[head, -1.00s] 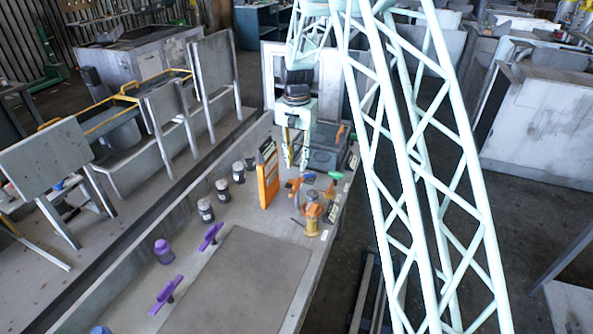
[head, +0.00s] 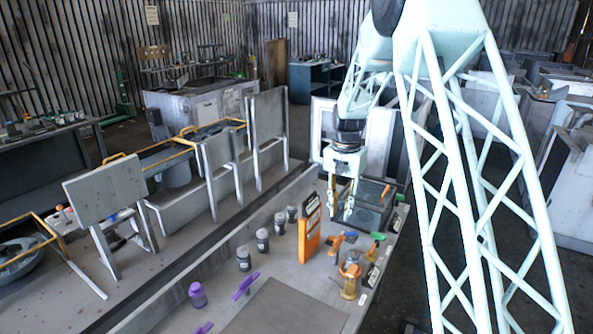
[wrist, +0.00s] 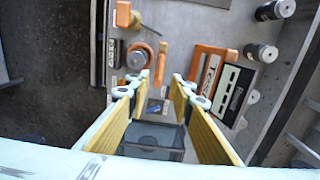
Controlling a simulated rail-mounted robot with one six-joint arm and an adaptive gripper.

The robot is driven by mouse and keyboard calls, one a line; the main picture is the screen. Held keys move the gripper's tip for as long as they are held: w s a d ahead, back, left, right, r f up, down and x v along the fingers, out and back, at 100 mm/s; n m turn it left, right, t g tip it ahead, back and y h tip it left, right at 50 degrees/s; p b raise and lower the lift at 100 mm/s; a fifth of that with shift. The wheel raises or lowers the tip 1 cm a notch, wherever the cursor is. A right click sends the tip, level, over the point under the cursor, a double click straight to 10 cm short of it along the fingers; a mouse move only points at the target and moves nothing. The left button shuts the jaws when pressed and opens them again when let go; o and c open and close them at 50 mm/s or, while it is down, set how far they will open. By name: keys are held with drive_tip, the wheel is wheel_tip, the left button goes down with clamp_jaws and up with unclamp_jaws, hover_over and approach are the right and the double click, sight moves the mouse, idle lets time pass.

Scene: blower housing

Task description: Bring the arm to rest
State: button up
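My arm reaches down over the far end of the grey bench (head: 225,285). My gripper (head: 342,212) hangs fingers-down there, above and beside a dark open bin (head: 374,212). In the wrist view my gripper (wrist: 158,84) is open. Its two yellow-padded fingers stand apart, with nothing held between them. The bin (wrist: 152,142) shows between and below the fingers. An orange upright case (head: 309,230) stands just left of the gripper in the head view, and it is right of the fingers in the wrist view (wrist: 211,72).
Purple items (head: 197,294) are nearer. A bare dark mat (head: 285,310) lies in front.

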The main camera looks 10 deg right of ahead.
drive_tip(key=shift+r, duration=0.1)
drive_tip(key=s+a+r+n+t+b, duration=0.1)
drive_tip(key=s+a+r+n, duration=0.15)
drive_tip(key=s+r, duration=0.9)
drive_tip(key=s+a+r+n+t+b, duration=0.15)
drive_tip(key=s+a+r, duration=0.25)
drive_tip(key=s+r, duration=0.75)
drive_tip(key=s+a+n+b, duration=0.1)
drive_tip(key=s+n, duration=0.1)
drive_tip(key=s, duration=1.4)
drive_tip(key=s+a+n+t+b, duration=0.1)
drive_tip(key=s+a+n+b, duration=0.1)
drive_tip(key=s, duration=1.5)
drive_tip(key=shift+s, duration=0.25)
